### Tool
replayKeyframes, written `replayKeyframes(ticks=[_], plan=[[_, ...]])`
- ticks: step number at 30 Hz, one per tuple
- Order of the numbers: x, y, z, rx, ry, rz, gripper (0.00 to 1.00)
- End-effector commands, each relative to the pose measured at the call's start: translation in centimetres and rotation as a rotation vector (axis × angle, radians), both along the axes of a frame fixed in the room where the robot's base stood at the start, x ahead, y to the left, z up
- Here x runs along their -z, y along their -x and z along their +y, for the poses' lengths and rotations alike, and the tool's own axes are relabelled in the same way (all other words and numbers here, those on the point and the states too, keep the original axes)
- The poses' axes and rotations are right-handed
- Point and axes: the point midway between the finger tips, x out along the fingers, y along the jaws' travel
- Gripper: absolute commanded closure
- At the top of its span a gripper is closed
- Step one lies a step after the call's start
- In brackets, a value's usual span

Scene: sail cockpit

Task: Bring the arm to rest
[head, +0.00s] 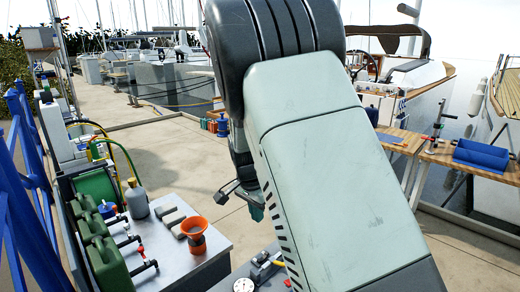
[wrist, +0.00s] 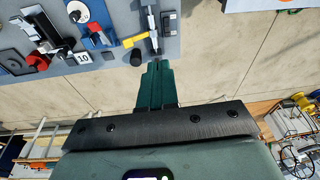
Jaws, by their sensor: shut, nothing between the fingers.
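My arm (head: 330,170) fills the middle of the head view and covers much of what lies behind it. My gripper (head: 257,212) shows only partly, past the left side of the arm, hanging low over the paved ground. In the wrist view my gripper (wrist: 156,66) has its green fingers together, with nothing between them. The fingertips point toward a grey board at the top of that view and appear close to its edge; I cannot tell the height between them.
The grey board (wrist: 195,40) holds a caliper-like tool, a black knob (wrist: 136,57) and a blue fixture (wrist: 95,30). In the head view, an orange funnel (head: 194,229) and green canisters (head: 103,262) stand at left. A blue tray (head: 481,154) lies on a wooden table at right.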

Motion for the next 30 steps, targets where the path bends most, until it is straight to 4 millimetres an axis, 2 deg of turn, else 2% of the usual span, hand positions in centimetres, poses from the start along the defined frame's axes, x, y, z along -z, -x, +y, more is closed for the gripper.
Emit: replayKeyframes(ticks=[1,6,12,15,19,24,27,30], plan=[[-3.0,1.0,-1.1,-0.023,-0.024,-0.014,1.0],[-10.6,5.5,-4.2,-0.153,-0.068,-0.049,1.0],[-17.3,12.4,-7.5,-0.322,-0.074,-0.113,1.0],[-19.6,16.3,-8.9,-0.411,-0.056,-0.151,1.0],[-21.5,21.5,-10.5,-0.524,-0.009,-0.201,1.0],[-22.2,27.3,-11.7,-0.648,0.072,-0.248,1.0],[-22.0,29.5,-12.1,-0.696,0.112,-0.261,1.0],[-21.8,30.7,-12.3,-0.727,0.138,-0.267,1.0]])
